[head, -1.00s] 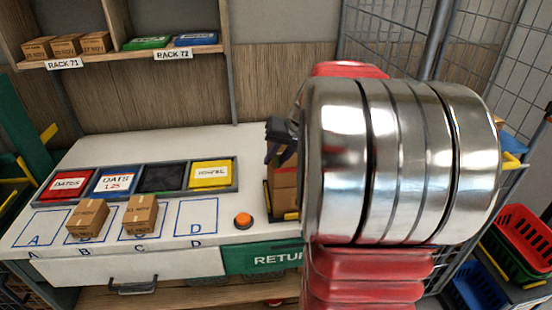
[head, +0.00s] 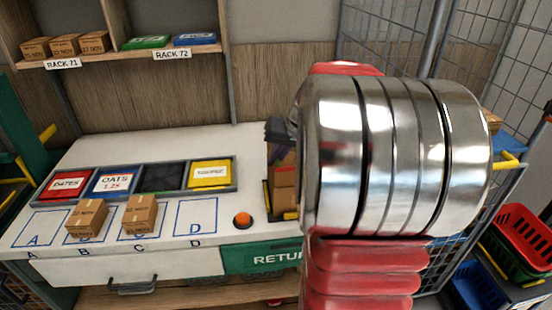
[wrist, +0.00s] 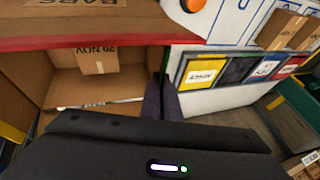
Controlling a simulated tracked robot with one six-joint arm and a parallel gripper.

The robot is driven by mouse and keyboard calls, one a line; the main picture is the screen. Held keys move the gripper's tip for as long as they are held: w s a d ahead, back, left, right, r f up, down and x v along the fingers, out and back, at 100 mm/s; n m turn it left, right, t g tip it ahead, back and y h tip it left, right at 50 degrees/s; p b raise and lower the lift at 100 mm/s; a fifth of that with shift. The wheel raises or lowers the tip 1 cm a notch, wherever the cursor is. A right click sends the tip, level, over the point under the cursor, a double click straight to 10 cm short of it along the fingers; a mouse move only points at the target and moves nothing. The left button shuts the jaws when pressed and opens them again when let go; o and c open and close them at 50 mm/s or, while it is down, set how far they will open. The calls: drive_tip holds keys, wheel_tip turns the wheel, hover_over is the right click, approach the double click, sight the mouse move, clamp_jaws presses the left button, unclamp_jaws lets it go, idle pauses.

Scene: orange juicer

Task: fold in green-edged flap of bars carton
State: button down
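The bars carton (head: 284,199) stands at the right end of the white counter, mostly hidden by my arm in the head view. In the wrist view, its brown panel with upside-down BARS print (wrist: 85,12) and a red-edged flap (wrist: 100,43) cross the top left. Below is the open inside, with a small box labelled 20 NOV (wrist: 95,60).
An orange button (head: 243,219) sits on the counter left of the carton. A tray row with red, blue, dark and yellow compartments (head: 235,172) lies behind two small boxes (head: 140,214) on lettered squares. A wire cage (head: 400,45) stands at the right.

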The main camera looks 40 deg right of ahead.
drive_tip(key=shift+s, duration=0.1)
drive_tip(key=shift+f, duration=0.1)
drive_tip(key=shift+s+d+f+m+t+y, duration=0.2)
drive_tip(key=shift+d+f+m+t+y, duration=0.1)
drive_tip(key=shift+t+y, duration=0.5)
drive_tip(key=shift+s+d+f+m+t+y, duration=0.25)
drive_tip(key=shift+t+y, duration=0.35)
drive_tip(key=shift+y, duration=0.35)
drive_tip(key=shift+s+d+f+m+t+y, duration=0.15)
drive_tip(key=shift+d+f+m+t+y, duration=0.15)
drive_tip(key=shift+t+y, duration=0.5)
drive_tip(key=c, duration=2)
unclamp_jaws()
drive_tip(key=shift+c, duration=0.2)
drive_tip(key=shift+r, duration=0.15)
wheel_tip(320, 180, up, 10)
drive_tip(key=shift+f, duration=0.15)
